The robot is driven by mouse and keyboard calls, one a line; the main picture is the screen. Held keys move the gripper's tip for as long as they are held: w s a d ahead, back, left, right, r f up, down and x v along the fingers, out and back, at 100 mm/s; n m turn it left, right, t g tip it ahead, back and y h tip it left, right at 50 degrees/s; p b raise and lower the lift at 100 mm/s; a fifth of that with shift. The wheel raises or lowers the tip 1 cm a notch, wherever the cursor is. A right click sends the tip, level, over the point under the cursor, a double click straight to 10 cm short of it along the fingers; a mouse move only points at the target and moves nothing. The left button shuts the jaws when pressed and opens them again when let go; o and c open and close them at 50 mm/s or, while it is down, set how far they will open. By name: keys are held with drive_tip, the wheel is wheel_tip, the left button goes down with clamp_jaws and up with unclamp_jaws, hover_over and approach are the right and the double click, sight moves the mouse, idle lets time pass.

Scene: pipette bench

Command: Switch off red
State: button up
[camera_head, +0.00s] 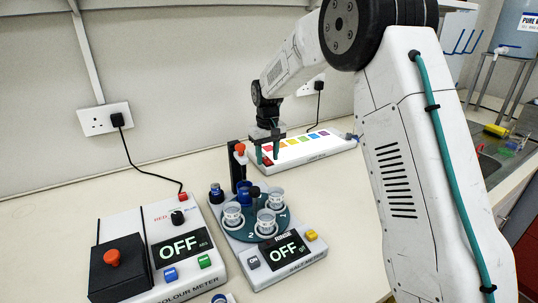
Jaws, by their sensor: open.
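The white box with a row of coloured squares (330,146) stands at the back of the bench, against the wall. Its squares run from red (268,149) at the left through orange, yellow, green and blue to purple. My gripper (268,158) points down at the box's left end, by the red square. A small dark red switch (267,162) shows on the box's front left, close to the fingertips. I cannot tell whether the fingers touch it. The fingers partly hide the red square.
The colour meter (188,292), its display reading OFF, stands front left. A second meter with a round cup holder (285,213) also reads OFF and stands before the box. Wall sockets (97,122) have black plugs. A sink is at the right.

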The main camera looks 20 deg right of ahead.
clamp_jaws()
drive_tip(key=shift+w+g, duration=0.25)
drive_tip(key=shift+g, duration=0.35)
drive_tip(key=shift+w+g+h, duration=0.15)
drive_tip(key=shift+g+h, duration=0.15)
drive_tip(key=shift+g, duration=0.6)
unclamp_jaws()
drive_tip(key=v, duration=0.8)
